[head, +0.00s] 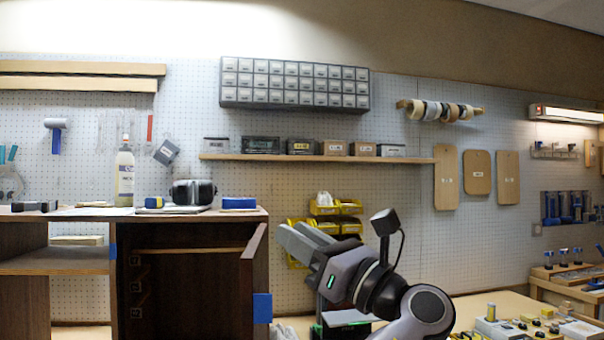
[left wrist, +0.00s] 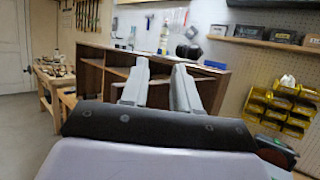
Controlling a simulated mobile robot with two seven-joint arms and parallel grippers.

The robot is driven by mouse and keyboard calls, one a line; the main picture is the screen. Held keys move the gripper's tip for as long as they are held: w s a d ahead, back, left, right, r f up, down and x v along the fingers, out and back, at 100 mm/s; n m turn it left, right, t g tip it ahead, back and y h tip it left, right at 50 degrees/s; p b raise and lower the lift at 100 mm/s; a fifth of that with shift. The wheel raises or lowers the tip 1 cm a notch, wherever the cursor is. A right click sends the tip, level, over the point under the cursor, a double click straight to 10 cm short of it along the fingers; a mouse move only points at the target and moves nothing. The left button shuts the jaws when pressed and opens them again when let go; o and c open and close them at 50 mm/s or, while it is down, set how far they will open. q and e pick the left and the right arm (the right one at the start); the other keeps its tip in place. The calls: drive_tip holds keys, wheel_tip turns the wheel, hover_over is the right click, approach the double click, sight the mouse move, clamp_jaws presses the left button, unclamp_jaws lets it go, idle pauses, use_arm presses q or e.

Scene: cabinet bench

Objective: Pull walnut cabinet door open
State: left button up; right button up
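The walnut cabinet (head: 190,225) stands at the left in the head view, with a dark, open compartment under its top. A narrow slanted wooden edge (head: 253,241) at the compartment's right looks like the top of the door, swung outward and seen nearly edge-on; its handle cannot be made out. My left gripper (head: 287,238) is just right of this edge in the picture, apart from it, pointing up-left. In the left wrist view its two grey fingers (left wrist: 160,75) stand apart with nothing between them, and the cabinet (left wrist: 210,82) lies beyond. My right gripper is not in view.
A bottle (head: 125,172), a black device (head: 193,192) and a blue box (head: 239,203) stand on the cabinet top. Yellow bins (head: 349,226) hang behind my left arm. A cluttered bench (head: 490,303) is at the lower right.

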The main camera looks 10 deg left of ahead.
use_arm(q)
wheel_tip(320, 180, up, 10)
drive_tip(key=shift+s+d, duration=0.2)
drive_tip(key=shift+s, duration=0.15)
drive_tip(key=shift+f, duration=0.15)
clamp_jaws()
drive_tip(key=shift+f, duration=0.1)
